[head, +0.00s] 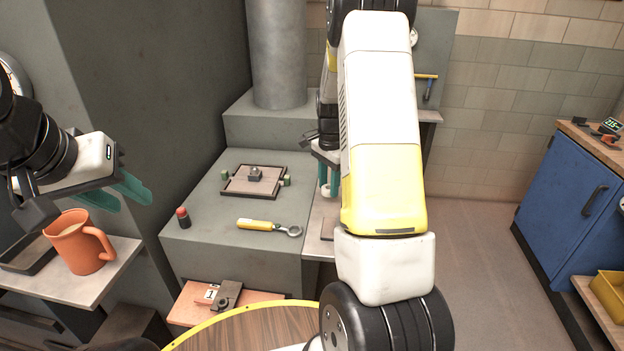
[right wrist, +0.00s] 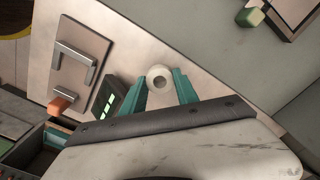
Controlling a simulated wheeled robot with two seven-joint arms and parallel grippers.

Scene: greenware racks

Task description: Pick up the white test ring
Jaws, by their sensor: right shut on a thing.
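The white test ring (right wrist: 159,79) is a small pale ring with a round hole, between the teal fingertips of my right gripper (right wrist: 160,88) in the right wrist view. My right gripper (head: 328,184) is shut on it. In the head view, it hangs by the right side of the grey kiln-like block, partly hidden by my own arm. A bit of the white ring (head: 326,191) shows there between the fingers. Below the ring in the wrist view is a pale panel. My left gripper (head: 124,192) is empty, its teal fingers apart, above and beside an orange mug.
The orange mug (head: 78,243) stands on a shelf at left. The grey block top (head: 205,225) bears a dark-rimmed tray (head: 236,191), a yellow-handled tool (head: 257,225) and a red-topped bottle (head: 183,217). A blue cabinet (head: 565,205) stands at right; the floor before it is clear.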

